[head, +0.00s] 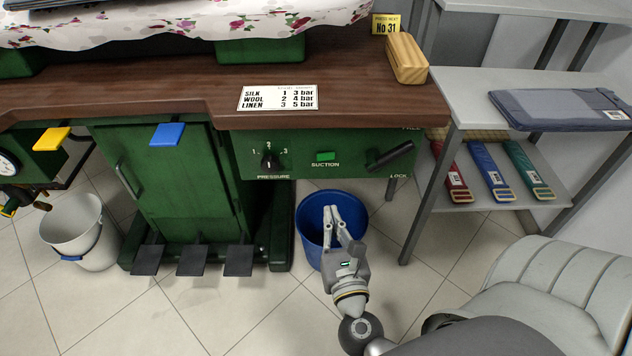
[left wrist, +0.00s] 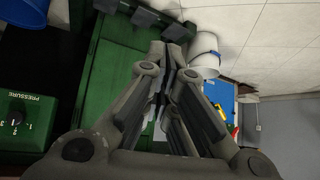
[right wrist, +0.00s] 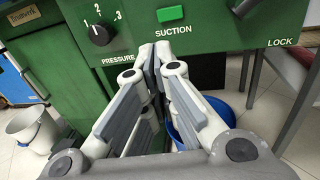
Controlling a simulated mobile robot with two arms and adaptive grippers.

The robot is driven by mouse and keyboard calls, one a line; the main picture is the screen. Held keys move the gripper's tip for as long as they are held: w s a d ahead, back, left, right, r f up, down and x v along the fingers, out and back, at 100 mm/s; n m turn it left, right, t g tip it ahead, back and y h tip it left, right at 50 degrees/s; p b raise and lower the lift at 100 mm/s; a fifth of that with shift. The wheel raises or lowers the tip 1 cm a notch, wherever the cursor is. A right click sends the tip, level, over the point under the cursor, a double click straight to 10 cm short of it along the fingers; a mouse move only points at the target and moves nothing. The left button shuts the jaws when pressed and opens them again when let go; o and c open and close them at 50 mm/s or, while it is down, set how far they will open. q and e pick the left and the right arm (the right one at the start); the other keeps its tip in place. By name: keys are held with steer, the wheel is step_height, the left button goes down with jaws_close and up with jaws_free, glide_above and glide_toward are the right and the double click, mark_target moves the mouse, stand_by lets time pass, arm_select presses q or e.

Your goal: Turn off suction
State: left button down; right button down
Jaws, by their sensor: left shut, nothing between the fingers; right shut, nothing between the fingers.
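The green suction button (head: 326,156) sits on the green control panel, above the word SUCTION. It also shows in the right wrist view (right wrist: 170,14), above and beyond the fingertips. My right gripper (head: 334,211) is shut and empty, below the panel and in front of the blue bucket, apart from the button. It shows large in the right wrist view (right wrist: 154,62). My left gripper (left wrist: 170,58) is shut and empty in the left wrist view, with the green cabinet beyond it. The head view does not show it. Whether the button is lit is unclear.
The pressure knob (head: 269,160) is left of the button and the black lock lever (head: 391,157) right. A blue bucket (head: 311,238) stands under the panel, a white bucket (head: 84,247) at left. Black pedals (head: 193,260) are low. A grey shelf (head: 470,84) stands right.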

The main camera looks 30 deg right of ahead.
mark_target(316, 161)
stand_by(0.3)
